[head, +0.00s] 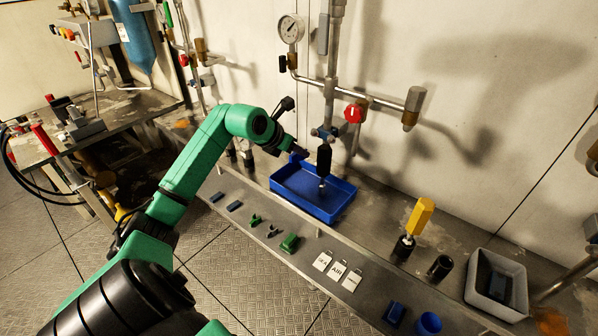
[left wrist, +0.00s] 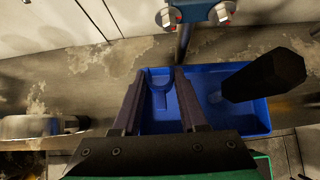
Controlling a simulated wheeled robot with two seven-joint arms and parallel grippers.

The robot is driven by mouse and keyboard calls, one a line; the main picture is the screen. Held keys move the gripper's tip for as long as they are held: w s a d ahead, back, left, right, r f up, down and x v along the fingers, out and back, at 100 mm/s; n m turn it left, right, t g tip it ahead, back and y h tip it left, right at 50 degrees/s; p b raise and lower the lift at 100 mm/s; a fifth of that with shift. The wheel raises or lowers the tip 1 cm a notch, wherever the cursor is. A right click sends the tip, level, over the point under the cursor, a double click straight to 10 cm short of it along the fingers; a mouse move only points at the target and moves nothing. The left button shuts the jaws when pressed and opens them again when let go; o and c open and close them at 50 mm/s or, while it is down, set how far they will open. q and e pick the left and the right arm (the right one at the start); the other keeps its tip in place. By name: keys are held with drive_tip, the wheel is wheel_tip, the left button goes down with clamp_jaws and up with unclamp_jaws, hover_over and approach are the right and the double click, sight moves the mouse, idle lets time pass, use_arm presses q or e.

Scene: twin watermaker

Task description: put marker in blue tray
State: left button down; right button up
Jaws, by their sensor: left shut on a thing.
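The blue tray (head: 345,207) sits on the long metal bench; it also fills the middle of the left wrist view (left wrist: 262,118). My right gripper is out of view.
Behind the tray rise pipes with a red-handled valve (head: 353,113) and a gauge (head: 291,29).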

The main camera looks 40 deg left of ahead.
use_arm(q)
wheel_tip(320, 180, down, 7)
drive_tip(key=shift+f, duration=0.15)
drive_tip(key=shift+f, duration=0.15)
drive_tip(key=c, duration=0.7)
unclamp_jaws()
drive_tip(key=shift+c, duration=0.2)
drive_tip(key=shift+r, duration=0.25)
drive_tip(key=v, duration=1.2)
drive_tip(key=shift+b, duration=0.45)
drive_tip(key=shift+f, duration=0.15)
